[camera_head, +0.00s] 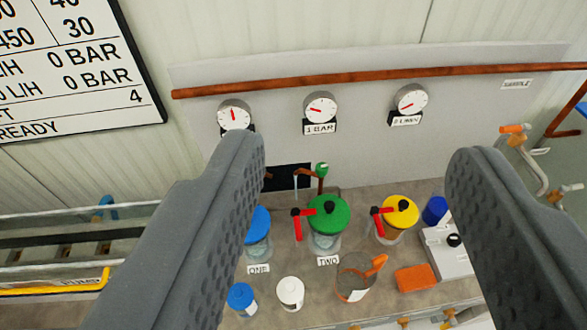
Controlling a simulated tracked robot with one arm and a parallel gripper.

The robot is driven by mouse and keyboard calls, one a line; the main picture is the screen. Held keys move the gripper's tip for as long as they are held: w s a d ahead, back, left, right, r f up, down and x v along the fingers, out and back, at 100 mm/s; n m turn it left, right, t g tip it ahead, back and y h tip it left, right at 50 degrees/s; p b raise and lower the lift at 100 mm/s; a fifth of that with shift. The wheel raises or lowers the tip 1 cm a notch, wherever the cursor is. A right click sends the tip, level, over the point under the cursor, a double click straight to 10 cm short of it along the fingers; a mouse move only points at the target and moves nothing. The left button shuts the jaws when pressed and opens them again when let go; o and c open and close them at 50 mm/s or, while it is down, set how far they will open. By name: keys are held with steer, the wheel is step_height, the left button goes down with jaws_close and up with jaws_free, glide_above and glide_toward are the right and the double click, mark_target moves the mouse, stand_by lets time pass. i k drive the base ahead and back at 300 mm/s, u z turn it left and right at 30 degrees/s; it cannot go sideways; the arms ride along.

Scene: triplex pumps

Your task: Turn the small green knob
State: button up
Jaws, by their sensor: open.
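A small green knob (322,169) sits on top of a thin brown pipe behind the green-lidded vessel, near the picture's middle. My gripper (358,152) is open, with its two grey fingers far apart on the left and right. The knob shows in the gap between them, nearer the left finger. Nothing is held. The knob looks small and farther away than the fingers; I cannot tell the exact distance.
A green-lidded vessel (328,216) with a red handle stands in front of the knob. A yellow-lidded vessel (401,212) and an orange-handled jug (356,272) are nearby. The left finger partly covers a blue-lidded vessel (257,226). Gauges (320,107) and a brown pipe (370,77) line the wall.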

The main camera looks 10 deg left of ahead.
mark_target(322, 168)
steer(key=k, duration=0.65)
steer(key=z, duration=0.65)
steer(key=i, duration=1.6)
steer(key=u, duration=0.25)
